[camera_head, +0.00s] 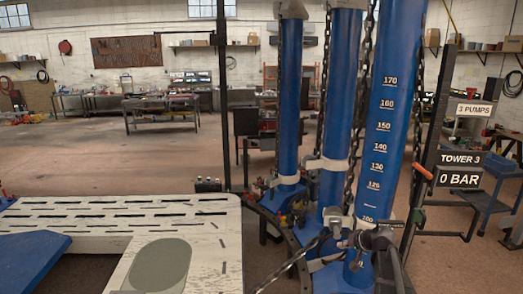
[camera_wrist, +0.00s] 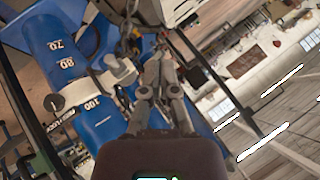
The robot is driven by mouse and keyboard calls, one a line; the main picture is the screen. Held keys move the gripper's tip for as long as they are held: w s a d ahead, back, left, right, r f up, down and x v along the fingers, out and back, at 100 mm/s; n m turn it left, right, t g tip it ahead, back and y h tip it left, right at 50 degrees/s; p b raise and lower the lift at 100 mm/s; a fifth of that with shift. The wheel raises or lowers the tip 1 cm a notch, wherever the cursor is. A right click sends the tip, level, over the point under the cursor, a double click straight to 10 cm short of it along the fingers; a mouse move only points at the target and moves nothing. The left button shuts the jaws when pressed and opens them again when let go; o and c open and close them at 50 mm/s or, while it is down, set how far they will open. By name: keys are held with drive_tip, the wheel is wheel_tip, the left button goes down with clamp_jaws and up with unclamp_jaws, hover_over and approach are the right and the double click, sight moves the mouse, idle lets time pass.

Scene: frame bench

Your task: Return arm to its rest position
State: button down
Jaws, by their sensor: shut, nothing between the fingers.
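My gripper (camera_wrist: 160,62) shows in the wrist view, its dark fingers close together with nothing visible between them. In the camera_head view I cannot make out my gripper for sure.
Several blue towers (camera_head: 391,110) with chains stand at the right, beside a sign reading 0 BAR (camera_head: 460,178). A pale slotted bench (camera_head: 120,218) fills the lower left. A work table (camera_head: 160,104) stands farther back. Open floor (camera_head: 75,160) lies between.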

drive_tip(key=s+a+f+n+g+h+b, duration=0.1)
drive_tip(key=s+a+f+g+b, duration=0.3)
drive_tip(key=s+f, duration=0.5)
drive_tip(key=s+a+f+n+g+h+b, duration=0.2)
drive_tip(key=s+a+f+b, duration=0.4)
drive_tip(key=s, duration=0.9)
wheel_tip(320, 180, down, 3)
drive_tip(key=a+g+h, duration=0.1)
drive_tip(key=a+h, duration=0.1)
drive_tip(key=shift+a+g+h, duration=0.2)
drive_tip(key=shift+g+h, duration=0.1)
drive_tip(key=shift+g, duration=0.1)
drive_tip(key=shift+r, duration=0.1)
